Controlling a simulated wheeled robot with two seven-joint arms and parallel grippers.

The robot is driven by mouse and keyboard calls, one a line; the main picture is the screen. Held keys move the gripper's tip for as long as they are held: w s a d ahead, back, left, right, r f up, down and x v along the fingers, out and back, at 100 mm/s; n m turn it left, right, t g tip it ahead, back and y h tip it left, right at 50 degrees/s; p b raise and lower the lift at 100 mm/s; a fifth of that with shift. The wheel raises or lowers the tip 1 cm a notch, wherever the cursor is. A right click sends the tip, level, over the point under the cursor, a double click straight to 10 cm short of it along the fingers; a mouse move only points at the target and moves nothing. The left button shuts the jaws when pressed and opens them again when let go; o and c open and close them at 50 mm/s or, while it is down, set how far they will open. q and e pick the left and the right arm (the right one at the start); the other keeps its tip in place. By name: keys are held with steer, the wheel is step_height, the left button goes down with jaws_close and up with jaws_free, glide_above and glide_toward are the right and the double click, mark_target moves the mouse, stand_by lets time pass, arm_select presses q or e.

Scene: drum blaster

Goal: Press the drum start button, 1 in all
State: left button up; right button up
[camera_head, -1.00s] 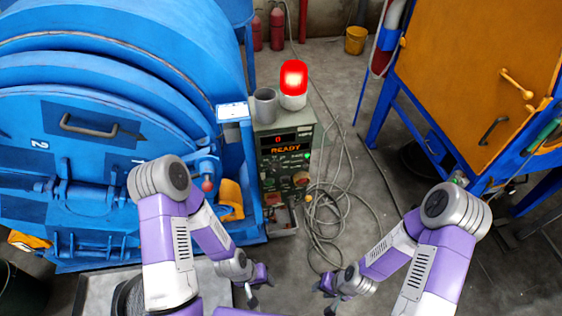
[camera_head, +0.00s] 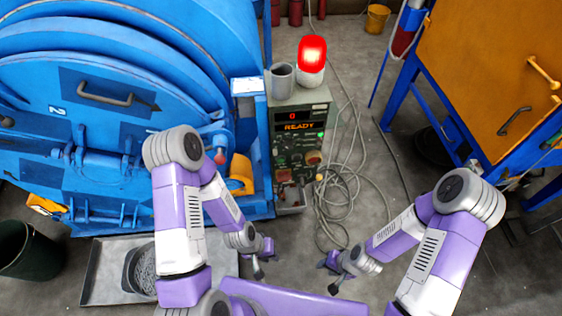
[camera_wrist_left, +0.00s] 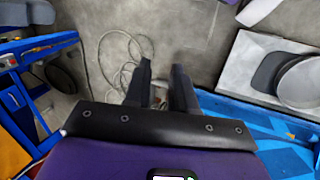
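The grey-green control box (camera_head: 284,122) stands beside the blue drum machine (camera_head: 120,55). Its display (camera_head: 299,127) reads READY in orange, with a red digit above. A small green button or light (camera_head: 320,134) glows at the right of the panel, and a larger reddish knob or button (camera_head: 314,158) sits below it. Button labels are too small to read. My left gripper (camera_head: 262,257) is open and empty, nearer to me than the box and apart from it. It also shows in the left wrist view (camera_wrist_left: 161,78), fingers apart. My right gripper (camera_head: 330,275) looks open and empty, right of the left one.
A lit red lamp (camera_head: 312,54) and a grey cup (camera_head: 282,81) stand on the box. Loose cables (camera_head: 345,195) lie on the floor to its right. An orange cabinet (camera_head: 490,70) on a blue frame stands at the right. A metal tray (camera_head: 107,268) lies at lower left.

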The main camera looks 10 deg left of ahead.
arm_select(q)
jaws_close()
stand_by(1.4)
